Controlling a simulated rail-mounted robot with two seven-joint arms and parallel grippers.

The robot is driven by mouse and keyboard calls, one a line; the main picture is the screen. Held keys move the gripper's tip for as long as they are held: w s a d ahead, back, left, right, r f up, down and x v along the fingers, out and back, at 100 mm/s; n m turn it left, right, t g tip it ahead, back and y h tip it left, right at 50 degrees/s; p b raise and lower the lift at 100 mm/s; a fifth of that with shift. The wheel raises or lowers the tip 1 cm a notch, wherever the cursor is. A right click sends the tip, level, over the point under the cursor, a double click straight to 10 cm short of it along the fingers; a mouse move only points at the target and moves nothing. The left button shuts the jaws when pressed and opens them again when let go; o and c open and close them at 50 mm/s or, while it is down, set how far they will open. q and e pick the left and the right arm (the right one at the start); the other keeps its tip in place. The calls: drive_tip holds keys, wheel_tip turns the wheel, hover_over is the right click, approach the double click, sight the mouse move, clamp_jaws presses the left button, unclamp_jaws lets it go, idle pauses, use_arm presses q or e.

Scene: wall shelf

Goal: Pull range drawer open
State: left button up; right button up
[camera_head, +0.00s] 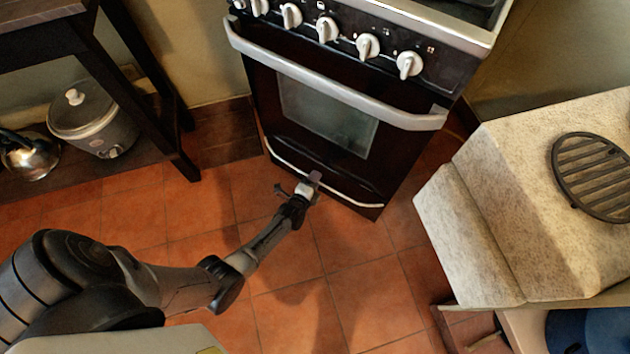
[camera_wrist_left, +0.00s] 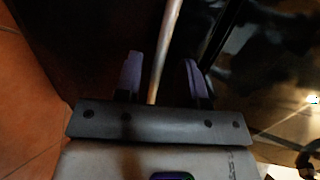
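The range (camera_head: 335,112) is black with a silver oven handle and several knobs. Its drawer (camera_head: 290,164) is the low front panel, with a thin pale bar handle (camera_head: 345,196); the drawer looks closed. My left gripper (camera_head: 311,182) is at this handle, near its middle. In the left wrist view the handle bar (camera_wrist_left: 165,50) runs between the two purple fingers of my left gripper (camera_wrist_left: 161,75). The fingers are apart, with a gap on each side of the bar. My right gripper is not in view.
A dark wooden shelf (camera_head: 175,125) with a slow cooker (camera_head: 92,118) and a kettle (camera_head: 28,155) stands at left. A pale stone counter (camera_head: 520,225) with a round grate (camera_head: 595,175) is at right. Tiled floor (camera_head: 350,290) in front of the range is clear.

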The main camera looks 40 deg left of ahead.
use_arm(q)
drive_tip(key=shift+w, duration=0.25)
clamp_jaws()
idle(0.3)
